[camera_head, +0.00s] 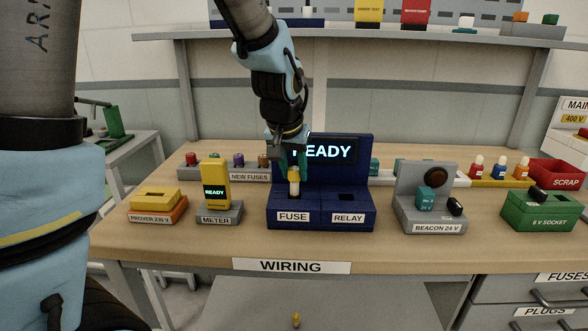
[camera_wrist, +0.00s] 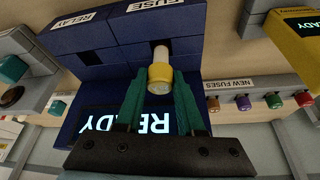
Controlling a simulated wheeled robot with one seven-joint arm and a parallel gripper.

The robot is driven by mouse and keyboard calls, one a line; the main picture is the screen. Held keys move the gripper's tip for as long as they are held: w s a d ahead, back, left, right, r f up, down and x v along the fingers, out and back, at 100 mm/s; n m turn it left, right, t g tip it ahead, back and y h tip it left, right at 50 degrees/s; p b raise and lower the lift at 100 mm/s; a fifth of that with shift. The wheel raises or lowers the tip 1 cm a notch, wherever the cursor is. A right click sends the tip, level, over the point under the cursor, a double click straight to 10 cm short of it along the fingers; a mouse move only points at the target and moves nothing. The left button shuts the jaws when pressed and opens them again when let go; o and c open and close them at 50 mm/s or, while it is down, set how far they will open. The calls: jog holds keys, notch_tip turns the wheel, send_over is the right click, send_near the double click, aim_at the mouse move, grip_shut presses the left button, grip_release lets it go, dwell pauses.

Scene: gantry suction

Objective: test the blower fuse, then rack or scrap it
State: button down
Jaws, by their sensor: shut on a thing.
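The fuse (camera_head: 294,184) has a yellow cap and a pale body and stands upright at the FUSE slot of the dark blue tester (camera_head: 320,219). My gripper (camera_head: 290,168) is shut on its yellow cap from above. In the wrist view, the green fingers of my gripper (camera_wrist: 158,90) sit on either side of the cap (camera_wrist: 160,76), and the pale body points at the slot. I cannot tell how deep its lower end sits. The tester's screen (camera_head: 326,151) reads READY. The red SCRAP bin (camera_head: 556,172) is at the far right.
The NEW FUSES rack (camera_head: 208,174) stands behind left, with several coloured fuses. A yellow meter (camera_head: 215,190) reading READY and a yellow prover (camera_head: 156,200) are at the left. The beacon (camera_head: 430,210) and green socket (camera_head: 543,212) are at the right. The bench front is clear.

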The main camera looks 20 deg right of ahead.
aim_at(292, 174)
jog(key=shift+f+b, duration=1.15)
jog(key=shift+f, duration=0.55)
jog(key=shift+c, duration=2.2)
grip_release()
jog(key=shift+r, duration=0.1)
jog(key=b+v, duration=0.1)
jog(key=v, duration=0.9)
jog(key=shift+r, duration=0.4)
jog(key=shift+a, duration=0.1)
